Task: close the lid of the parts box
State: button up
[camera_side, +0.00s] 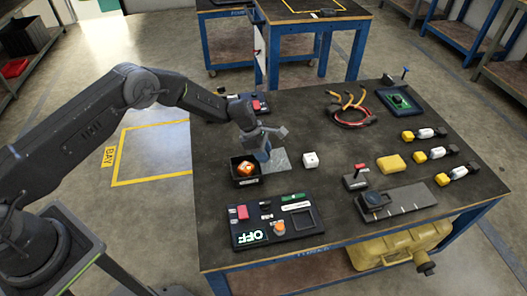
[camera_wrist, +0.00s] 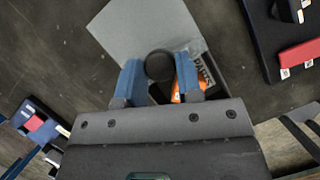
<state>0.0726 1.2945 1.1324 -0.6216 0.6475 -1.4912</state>
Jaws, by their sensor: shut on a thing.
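The parts box (camera_side: 246,181) is a small dark open-topped box left of the middle of the table in the side view, with an orange thing (camera_side: 245,168) inside. Its light grey lid (camera_side: 279,160) is a flat plate off to the right of the box, leaving the inside exposed. My gripper (camera_side: 262,154) is at the lid's edge beside the box. In the wrist view, the blue fingers are shut on a dark round knob (camera_wrist: 159,65) by the grey lid (camera_wrist: 145,25). The box (camera_wrist: 214,75), partly hidden by my gripper, shows a "PARTS" label.
A control panel (camera_side: 275,238) with an "OFF" display lies in front of the box. Cables (camera_side: 350,115) lie farther back.

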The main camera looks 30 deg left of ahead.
grip_shut()
jog(key=s+a, duration=0.7)
jog(key=o, duration=1)
grip_release()
jog(key=shift+c, duration=0.2)
jog(key=v, duration=1.3)
jog(key=shift+r, duration=0.4)
jog(key=shift+s, duration=0.1)
